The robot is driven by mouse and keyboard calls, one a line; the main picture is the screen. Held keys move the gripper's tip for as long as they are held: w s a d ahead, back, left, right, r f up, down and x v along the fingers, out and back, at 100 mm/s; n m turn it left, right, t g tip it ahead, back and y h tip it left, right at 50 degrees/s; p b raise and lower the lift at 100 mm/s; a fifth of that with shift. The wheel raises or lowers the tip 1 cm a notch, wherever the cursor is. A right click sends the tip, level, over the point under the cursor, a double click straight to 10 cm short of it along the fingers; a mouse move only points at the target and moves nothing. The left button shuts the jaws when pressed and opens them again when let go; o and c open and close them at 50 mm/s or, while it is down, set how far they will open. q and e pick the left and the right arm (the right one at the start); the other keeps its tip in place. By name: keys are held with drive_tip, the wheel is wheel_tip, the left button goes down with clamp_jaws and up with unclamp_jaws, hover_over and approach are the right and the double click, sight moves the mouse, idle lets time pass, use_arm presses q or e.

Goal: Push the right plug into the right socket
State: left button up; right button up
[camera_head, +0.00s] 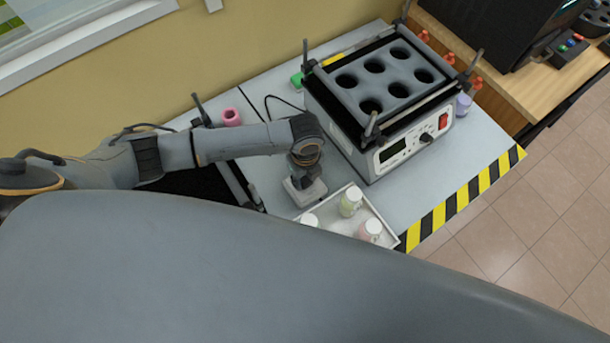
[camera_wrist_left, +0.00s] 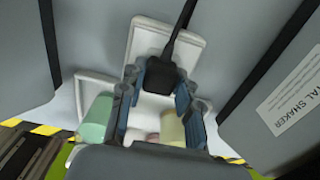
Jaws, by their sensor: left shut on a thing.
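My left gripper (camera_head: 304,178) points down between the shaker and the tray in the head view. In the left wrist view, its fingers are shut on a black plug (camera_wrist_left: 160,76) with a black cable. The plug is over a white socket block (camera_wrist_left: 146,38), which also shows at the gripper tip in the head view (camera_head: 306,194). The plug and fingers hide the socket holes below, so I cannot tell how deep the plug sits. I cannot make out a second plug. My right gripper is not in view.
A shaker (camera_head: 372,160) with a black-framed top and several round holes stands close behind the gripper. A white tray (camera_head: 387,229) with small capped bottles (camera_head: 350,200) is just in front. Yellow-black tape (camera_head: 465,195) marks the table edge, with clear tabletop beside it.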

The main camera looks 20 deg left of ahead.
use_arm(q)
drive_tip(key=shift+f, duration=0.1)
drive_tip(key=o, duration=1.2)
drive_tip(key=shift+c, duration=0.2)
wheel_tip(320, 180, up, 12)
